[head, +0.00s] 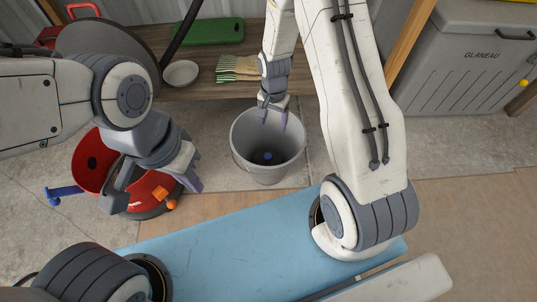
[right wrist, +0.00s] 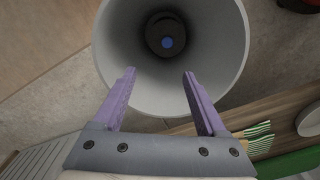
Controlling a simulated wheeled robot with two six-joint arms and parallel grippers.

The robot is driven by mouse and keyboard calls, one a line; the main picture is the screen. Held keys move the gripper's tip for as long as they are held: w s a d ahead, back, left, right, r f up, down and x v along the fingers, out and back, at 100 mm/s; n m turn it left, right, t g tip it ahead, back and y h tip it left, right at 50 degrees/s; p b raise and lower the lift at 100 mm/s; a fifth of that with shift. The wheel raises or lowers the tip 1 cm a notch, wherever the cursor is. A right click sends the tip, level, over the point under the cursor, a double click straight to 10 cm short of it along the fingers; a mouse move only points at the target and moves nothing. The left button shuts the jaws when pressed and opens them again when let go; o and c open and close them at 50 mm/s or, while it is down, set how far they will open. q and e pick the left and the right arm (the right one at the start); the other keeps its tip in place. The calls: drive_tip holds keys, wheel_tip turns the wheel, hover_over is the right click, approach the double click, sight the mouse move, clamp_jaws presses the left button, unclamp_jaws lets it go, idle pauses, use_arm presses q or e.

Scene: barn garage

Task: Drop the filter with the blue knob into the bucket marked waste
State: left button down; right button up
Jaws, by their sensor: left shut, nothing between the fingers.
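A grey bucket (head: 240,139) stands on the floor in front of the wooden shelf. Its waste mark does not show in either view. A dark round filter with a blue knob (head: 267,157) lies at the bottom inside it; the knob also shows in the right wrist view (right wrist: 167,42). My right gripper (head: 274,117) is open and empty over the bucket's far rim, its purple fingers apart in the right wrist view (right wrist: 158,88). My left gripper (head: 193,184) is shut and empty, left of the bucket and in front of a red object.
The red round object (head: 92,160) with orange and blue parts stands on the floor at left, partly hidden by my left arm. A wooden shelf (head: 200,91) behind holds a white bowl (head: 181,73), striped gloves (head: 238,67) and a green case (head: 208,31). A grey bin marked GLANEAU (head: 460,85) stands right.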

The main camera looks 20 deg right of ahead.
wheel_tip(320, 180, up, 10)
drive_tip(key=p, duration=0.5)
drive_tip(key=shift+r, duration=0.25)
drive_tip(key=s+a+r+n, duration=0.7)
drive_tip(key=s+a+r, duration=0.1)
drive_tip(key=a+r, duration=0.25)
drive_tip(key=s+a+r+n+y, duration=0.1)
drive_tip(key=s+a+r+n, duration=0.1)
drive_tip(key=s+r+n, duration=0.45)
drive_tip(key=s+a+r+n, duration=0.1)
drive_tip(key=s+a+n, duration=0.15)
drive_tip(key=s, duration=0.65)
wheel_tip(320, 180, up, 38)
drive_tip(key=d+p, duration=0.1)
drive_tip(key=p, duration=3.7)
drive_tip(key=shift+p, duration=0.35)
